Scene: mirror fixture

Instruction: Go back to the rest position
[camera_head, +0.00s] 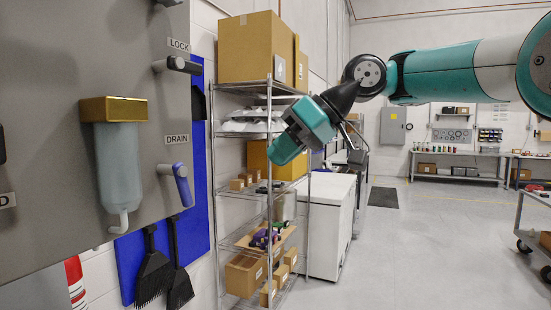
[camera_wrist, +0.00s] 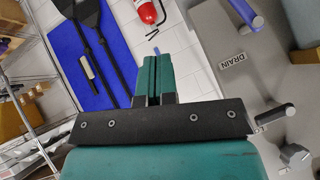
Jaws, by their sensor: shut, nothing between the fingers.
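My gripper (camera_wrist: 154,80) shows in the wrist view with its two teal fingers pressed together and nothing between them. In the head view my arm reaches in from the upper right, and the teal gripper body (camera_head: 302,130) hangs tilted down to the left in front of the wire shelf. The fingertips are hard to make out there. The gripper is apart from the grey panel (camera_head: 60,170) at left. The panel carries a lever labelled DRAIN (camera_head: 175,182) with a blue handle, a lever labelled LOCK (camera_head: 177,65), and a clear bottle with a gold cap (camera_head: 118,160).
A wire shelf (camera_head: 270,205) with cardboard boxes stands behind the gripper. A blue board (camera_head: 190,240) with black brushes hangs beside the panel. A white cabinet (camera_head: 330,225) stands right of the shelf. A red extinguisher (camera_wrist: 150,12) shows in the wrist view. Open floor (camera_head: 420,250) lies at right.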

